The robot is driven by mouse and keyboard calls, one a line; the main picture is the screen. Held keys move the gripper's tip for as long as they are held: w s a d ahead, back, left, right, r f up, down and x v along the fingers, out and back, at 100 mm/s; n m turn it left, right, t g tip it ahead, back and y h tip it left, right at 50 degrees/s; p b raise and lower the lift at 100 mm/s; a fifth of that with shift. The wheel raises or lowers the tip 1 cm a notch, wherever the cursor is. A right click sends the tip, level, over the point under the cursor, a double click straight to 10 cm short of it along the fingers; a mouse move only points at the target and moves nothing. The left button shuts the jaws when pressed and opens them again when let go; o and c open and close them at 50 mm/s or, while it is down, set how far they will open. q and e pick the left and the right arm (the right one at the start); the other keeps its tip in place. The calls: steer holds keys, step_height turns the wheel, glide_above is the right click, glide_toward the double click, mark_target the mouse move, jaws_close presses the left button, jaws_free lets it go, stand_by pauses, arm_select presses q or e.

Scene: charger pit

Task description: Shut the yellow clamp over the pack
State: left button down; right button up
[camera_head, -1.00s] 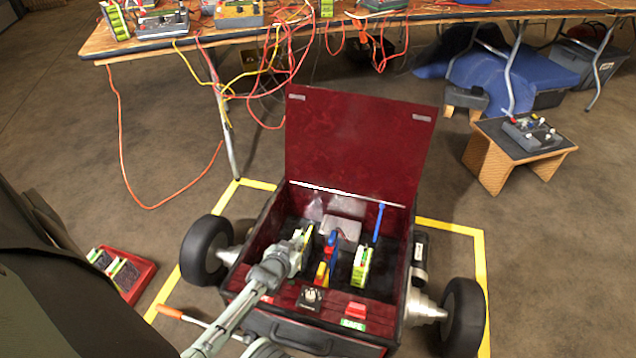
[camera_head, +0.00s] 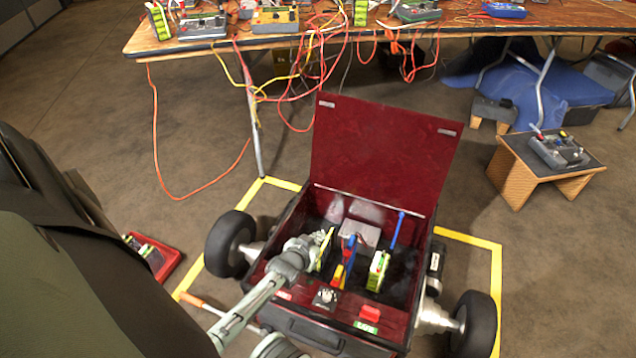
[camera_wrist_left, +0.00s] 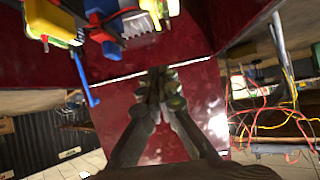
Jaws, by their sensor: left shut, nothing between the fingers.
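The open dark-red box of the wheeled cart (camera_head: 290,225) holds two green-and-white packs. One pack (camera_head: 379,270) stands at the right of the box; the other (camera_head: 325,258) is at the left, partly hidden by my left gripper. A narrow yellow piece (camera_head: 327,240), seemingly the clamp, stands raised beside the left pack; its exact shape is unclear. My left gripper (camera_head: 314,243) is at that pack's upper left, close to the yellow piece; contact cannot be told. In the left wrist view its fingers (camera_wrist_left: 160,85) are together and empty.
The raised lid (camera_head: 380,150) stands behind the box. Blue and yellow connectors (camera_head: 345,262) and a blue rod (camera_head: 397,230) stick up inside. A red switch (camera_head: 370,313) sits on the front edge. A cable-strewn table (camera_head: 200,45) is behind.

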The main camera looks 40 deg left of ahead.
arm_select(q)
steer(key=s+d+f, duration=0.2)
steer(key=s+f, duration=0.2)
steer(key=s, duration=0.4)
steer(key=shift+s+d+b, duration=0.15)
steer(key=shift+s+b, duration=0.2)
steer(key=shift+b, duration=0.1)
arm_select(e)
steer(key=r, duration=0.1)
steer(key=w+r, duration=0.2)
steer(key=shift+w+a+r, duration=0.1)
steer(key=shift+a+r, duration=0.2)
steer(key=shift+r, duration=0.05)
arm_select(q)
steer(key=s+d+r+m+g, duration=0.1)
steer(key=s+d+m+g, duration=0.1)
steer(key=s+d+g, duration=0.2)
steer(key=s+d+r+m+g+h, duration=0.1)
steer(key=s+d+r+m+g, duration=0.1)
steer(key=s, duration=0.6)
steer(key=shift+s+d+r+g+h, duration=0.2)
steer(key=shift+d+r+g+h, duration=0.1)
steer(key=shift+d+g, duration=0.65)
arm_select(e)
steer(key=shift+c, duration=0.7)
